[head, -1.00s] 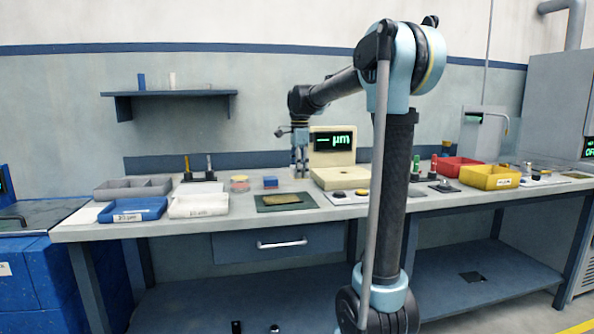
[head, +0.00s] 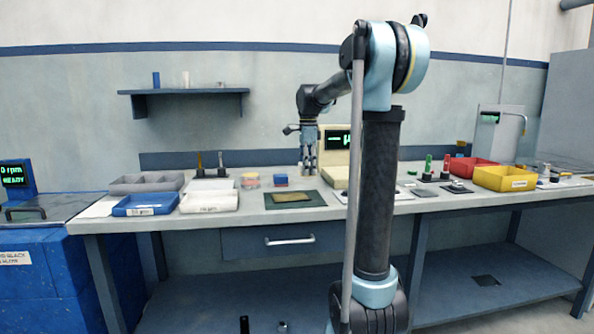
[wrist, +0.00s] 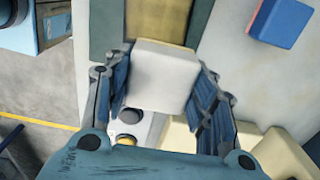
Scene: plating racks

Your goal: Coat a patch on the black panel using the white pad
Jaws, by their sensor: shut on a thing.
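My gripper (wrist: 158,90) is shut on the white pad (wrist: 160,75), a pale block between its two blue fingers in the wrist view. In the head view my gripper (head: 308,170) hangs above the bench behind the green mat, and the pad is too small to make out. A brass-coloured panel (head: 292,197) lies on the dark green mat (head: 318,200). In the wrist view, part of the panel (wrist: 165,18) shows beyond the pad, which hides some of it. No panel that is clearly black shows.
A blue block (head: 281,180) sits behind the mat. A white tray (head: 209,203) and a blue tray (head: 146,206) stand left. A cream gauge (head: 334,178) is close right of my gripper. Red (head: 472,168) and yellow (head: 505,179) bins stand farther right.

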